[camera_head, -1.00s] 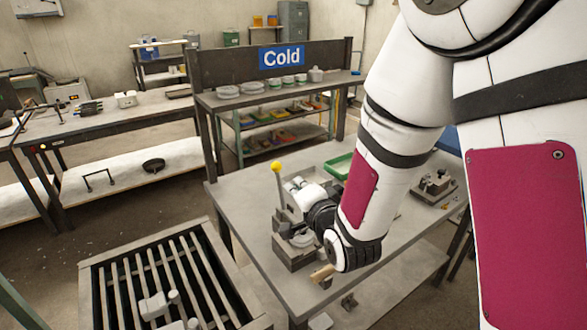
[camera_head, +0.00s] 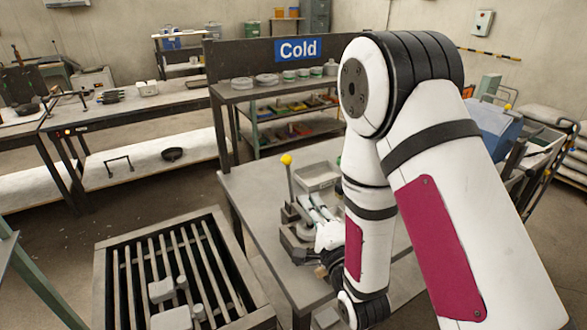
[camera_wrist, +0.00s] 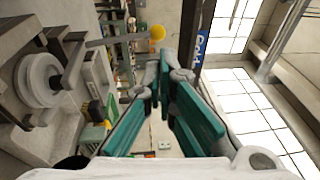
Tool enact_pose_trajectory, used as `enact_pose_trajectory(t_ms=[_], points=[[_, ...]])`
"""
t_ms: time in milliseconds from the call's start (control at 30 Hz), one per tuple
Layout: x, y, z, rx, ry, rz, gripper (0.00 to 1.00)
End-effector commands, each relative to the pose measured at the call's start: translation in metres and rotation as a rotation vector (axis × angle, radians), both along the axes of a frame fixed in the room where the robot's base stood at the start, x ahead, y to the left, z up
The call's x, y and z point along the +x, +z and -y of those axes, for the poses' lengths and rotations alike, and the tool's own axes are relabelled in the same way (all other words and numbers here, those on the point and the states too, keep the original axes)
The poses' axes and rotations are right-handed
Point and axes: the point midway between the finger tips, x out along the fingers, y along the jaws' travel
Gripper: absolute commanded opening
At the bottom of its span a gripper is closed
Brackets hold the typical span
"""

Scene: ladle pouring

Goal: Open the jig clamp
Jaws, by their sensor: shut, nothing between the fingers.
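The jig clamp (camera_head: 297,240) stands on the near left part of the grey table. Its lever is upright with a yellow ball knob (camera_head: 287,159) on top. In the wrist view the knob (camera_wrist: 156,32) and its bar lie sideways, just beyond and to the left of the fingertips. A round pale disc (camera_wrist: 38,80) on the jig shows at the left of that view. My gripper (camera_wrist: 165,72), with green finger pads, is shut and empty. In the head view my gripper (camera_head: 308,202) is close beside the lever's right side, partly hidden by my arm. I see no contact with the lever.
The grey table (camera_head: 250,197) also bears a pale tray (camera_head: 318,176) behind the jig. A slatted grate (camera_head: 172,265) stands at the near left. A shelf with the "Cold" sign (camera_head: 301,50) stands behind. My arm hides the table's right part.

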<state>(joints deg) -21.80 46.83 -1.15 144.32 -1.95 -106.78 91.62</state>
Motion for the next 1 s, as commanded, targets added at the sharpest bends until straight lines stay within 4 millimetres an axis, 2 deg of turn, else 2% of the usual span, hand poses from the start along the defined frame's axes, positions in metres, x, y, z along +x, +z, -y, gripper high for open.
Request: enact_pose_trajectory(t_ms=[233,700,1000], points=[[0.015,0.003,-0.007,0.000,0.001,0.003,0.00],[0.096,0.012,-0.042,-0.001,0.002,0.004,0.00],[0.126,0.014,-0.053,-0.001,0.000,0.000,0.00]])
